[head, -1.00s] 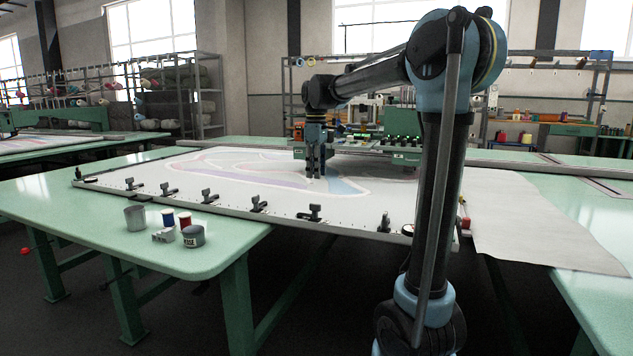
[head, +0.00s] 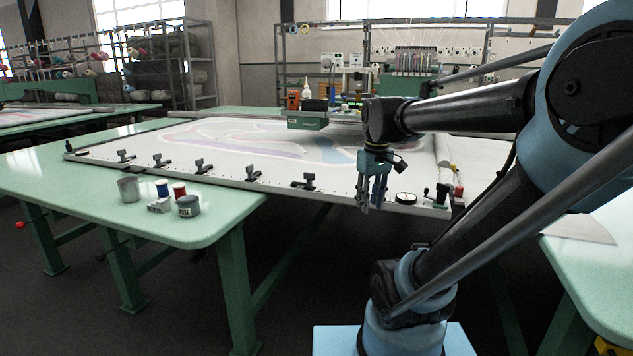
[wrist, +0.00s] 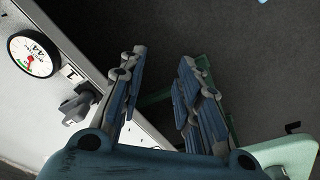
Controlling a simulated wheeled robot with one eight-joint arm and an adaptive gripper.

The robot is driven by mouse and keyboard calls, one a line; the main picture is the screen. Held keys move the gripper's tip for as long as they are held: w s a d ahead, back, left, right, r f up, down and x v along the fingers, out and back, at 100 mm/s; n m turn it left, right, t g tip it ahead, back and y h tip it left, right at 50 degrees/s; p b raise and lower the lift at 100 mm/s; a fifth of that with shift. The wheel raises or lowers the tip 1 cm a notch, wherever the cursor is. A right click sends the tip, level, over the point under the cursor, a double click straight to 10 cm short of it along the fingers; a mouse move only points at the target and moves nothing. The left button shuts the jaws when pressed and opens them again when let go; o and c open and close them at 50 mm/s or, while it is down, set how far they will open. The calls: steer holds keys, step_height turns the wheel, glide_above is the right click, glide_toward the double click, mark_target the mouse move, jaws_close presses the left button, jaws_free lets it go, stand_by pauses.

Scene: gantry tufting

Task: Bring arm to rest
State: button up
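My gripper (head: 372,208) hangs from my arm in front of the near edge of the clamped frame, fingers pointing down. In the wrist view my gripper (wrist: 165,70) has its two fingers spread with a clear gap and nothing between them. Dark floor shows beyond the fingertips. My arm is folded back at the right of the head view, its elbow partly cut off by the picture edge.
The white fabric frame (head: 125,165) with black clamps lies on the green table (head: 60,185). Cans and spools (head: 163,188) stand near the table's corner. A round dial (wrist: 33,55) sits on the frame edge. Open floor lies below my gripper.

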steer(key=s+d+f+m, duration=0.2)
steer(key=s+f, duration=0.3)
steer(key=f, duration=0.1)
steer(key=s+d+f+m, duration=0.2)
steer(key=s+f+m, duration=0.1)
steer(key=s+f, duration=0.2)
step_height(320, 180, down, 2)
steer(key=shift+s+t, duration=0.2)
steer(key=shift+t, duration=0.2)
